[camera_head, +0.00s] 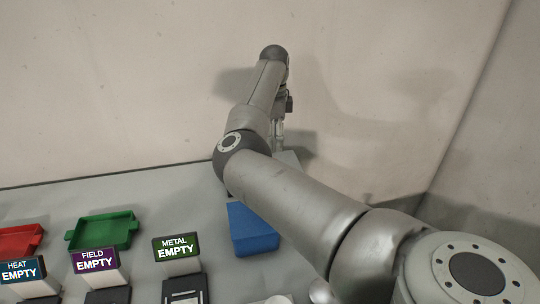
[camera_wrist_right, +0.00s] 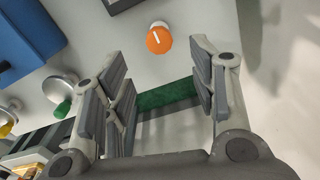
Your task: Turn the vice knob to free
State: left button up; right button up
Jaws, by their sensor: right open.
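An orange round knob (camera_wrist_right: 159,39) with a white line on its face shows in the right wrist view, just beyond the fingertips. It sits on a white base on the pale surface. My right gripper (camera_wrist_right: 159,62) is open, with its fingers spread on either side of the view and nothing held between them. In the head view the right gripper (camera_head: 280,130) is partly hidden behind my arm, low over the back of the table. The orange knob is hidden in the head view. My left gripper is not in view.
A blue box (camera_head: 250,228) stands by my right arm; green (camera_head: 105,231) and red (camera_head: 18,241) trays lie to its left, behind label signs. The wrist view also shows a green knob (camera_wrist_right: 62,109), a yellow knob (camera_wrist_right: 6,129) and a green strip (camera_wrist_right: 168,95) beyond the fingers.

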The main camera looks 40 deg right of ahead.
notch_tip(320, 180, down, 5)
jog(key=shift+s+a+r+p, duration=0.1)
jog(key=shift+s+p, duration=0.05)
jog(key=shift+p, duration=0.3)
notch_tip(320, 180, down, 3)
jog(key=shift+f, duration=0.1)
jog(key=shift+c, duration=1.3)
jog(key=c, duration=0.5)
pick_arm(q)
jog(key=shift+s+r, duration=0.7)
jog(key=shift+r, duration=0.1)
pick_arm(e)
jog(key=shift+c, duration=1.3)
